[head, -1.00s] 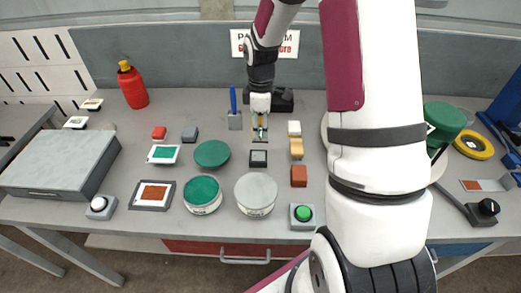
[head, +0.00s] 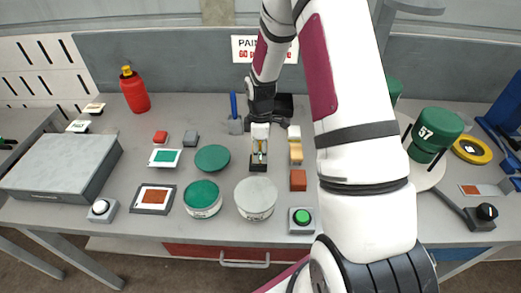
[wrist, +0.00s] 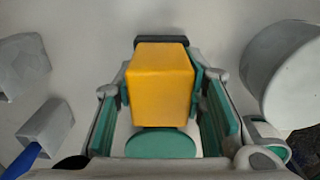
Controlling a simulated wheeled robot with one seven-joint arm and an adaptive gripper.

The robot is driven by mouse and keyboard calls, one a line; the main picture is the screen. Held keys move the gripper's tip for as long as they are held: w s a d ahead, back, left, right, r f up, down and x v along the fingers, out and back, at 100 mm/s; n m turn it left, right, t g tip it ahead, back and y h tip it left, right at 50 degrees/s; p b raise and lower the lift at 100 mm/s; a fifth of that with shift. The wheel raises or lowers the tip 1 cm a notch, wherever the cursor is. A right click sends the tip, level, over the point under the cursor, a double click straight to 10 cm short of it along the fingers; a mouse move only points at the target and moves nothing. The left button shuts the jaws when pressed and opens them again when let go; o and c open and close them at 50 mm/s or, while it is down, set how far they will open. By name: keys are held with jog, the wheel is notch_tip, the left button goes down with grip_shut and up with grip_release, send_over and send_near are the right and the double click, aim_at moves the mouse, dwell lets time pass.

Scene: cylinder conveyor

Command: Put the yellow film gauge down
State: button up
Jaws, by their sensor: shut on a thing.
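The yellow film gauge (wrist: 160,85) is a yellow block between the teal-padded fingers of my gripper (wrist: 163,95) in the wrist view. My gripper (head: 259,150) is shut on it, and only a little yellow shows in the head view. In the head view my gripper points down at a small dark block (head: 258,168) on the bench. A dark edge also shows behind the gauge in the wrist view. I cannot tell whether the gauge touches anything below it.
A grey tin (head: 255,200) and a green-topped tin (head: 202,200) stand in front. A green disc (head: 212,158) lies to the left. An orange block (head: 296,153) and a brown-red block (head: 298,180) are close on the right. A green button (head: 301,217) is at the front edge.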

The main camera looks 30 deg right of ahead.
jog(key=o, duration=1)
notch_tip(320, 180, up, 12)
jog(key=shift+b, duration=0.5)
jog(key=s+a+r+m+t, duration=0.1)
jog(key=s+a+r+m, duration=0.15)
jog(key=r, duration=0.25)
jog(key=s+a+r+m+t+h, duration=0.1)
jog(key=s+a+r, duration=0.2)
jog(key=r, duration=0.2)
jog(key=s+a+r+m+t, duration=0.1)
jog(key=s+a+r+m, duration=0.15)
jog(key=r, duration=0.35)
jog(key=s+a+r+m+t, duration=0.1)
jog(key=s+a+r+m, duration=0.1)
jog(key=s, duration=0.5)
jog(key=s+a+r+m+t+y, duration=0.1)
jog(key=s+a+r+m, duration=0.1)
jog(key=s, duration=0.5)
jog(key=shift+s+a+r+m, duration=0.35)
jog(key=shift+a+m, duration=0.25)
jog(key=shift+a, duration=0.1)
